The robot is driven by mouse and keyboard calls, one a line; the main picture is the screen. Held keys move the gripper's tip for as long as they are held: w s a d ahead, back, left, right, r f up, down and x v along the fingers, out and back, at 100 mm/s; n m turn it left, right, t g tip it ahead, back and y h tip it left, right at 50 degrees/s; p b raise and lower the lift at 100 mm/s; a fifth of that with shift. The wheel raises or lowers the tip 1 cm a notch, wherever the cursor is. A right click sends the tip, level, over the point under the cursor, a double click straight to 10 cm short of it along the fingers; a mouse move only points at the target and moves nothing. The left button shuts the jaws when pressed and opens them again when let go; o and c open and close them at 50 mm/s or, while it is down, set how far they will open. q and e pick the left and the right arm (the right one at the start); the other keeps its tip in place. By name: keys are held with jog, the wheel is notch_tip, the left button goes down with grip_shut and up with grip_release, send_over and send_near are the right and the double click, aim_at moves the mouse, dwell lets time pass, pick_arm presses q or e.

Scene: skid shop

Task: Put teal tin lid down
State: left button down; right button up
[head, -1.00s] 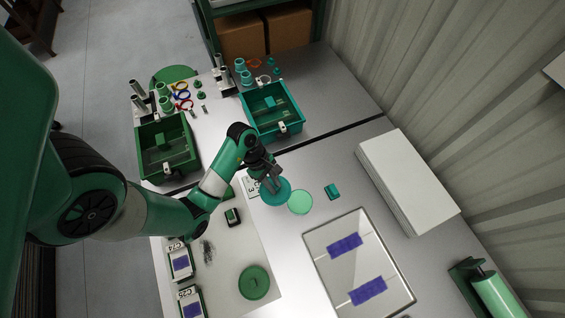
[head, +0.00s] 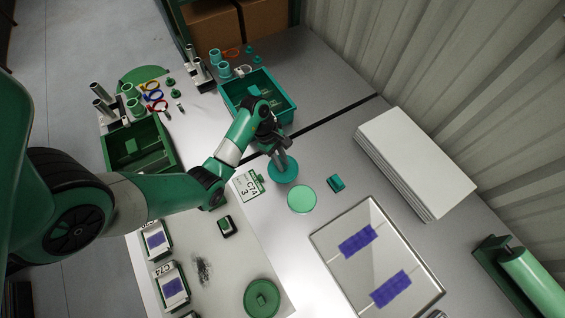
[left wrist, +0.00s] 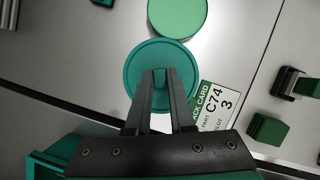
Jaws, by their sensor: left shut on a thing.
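The teal tin lid (head: 284,171) is a round teal disc with a raised rim, low over or on the grey table beside the light green disc. In the left wrist view the lid (left wrist: 133,72) lies under my left gripper (left wrist: 160,78), whose fingers are close together at its middle. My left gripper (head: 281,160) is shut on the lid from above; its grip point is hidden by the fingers. I cannot tell whether the lid touches the table. My right gripper is not in view.
A light green disc (head: 301,199) lies just in front of the lid. A teal bin (head: 289,115) stands behind. A framed panel (head: 330,240) and white stack (head: 415,160) are at right.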

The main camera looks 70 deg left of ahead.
pick_arm(q)
jog(key=a+f, duration=0.1)
jog(key=w+a+f+b, duration=0.1)
jog(key=f, duration=0.1)
jog(key=shift+f, duration=0.25)
jog(key=shift+a, duration=0.3)
jog(key=f+b, duration=0.1)
jog(key=f, duration=0.1)
jog(key=f+b, duration=0.1)
jog(key=f, duration=0.1)
jog(key=shift+w+a+b, duration=0.1)
jog(key=shift+a+b, duration=0.1)
jog(key=shift+b, duration=0.2)
jog(key=shift+r, duration=0.15)
jog(key=c, duration=1.2)
grip_release()
jog(key=o, duration=0.4)
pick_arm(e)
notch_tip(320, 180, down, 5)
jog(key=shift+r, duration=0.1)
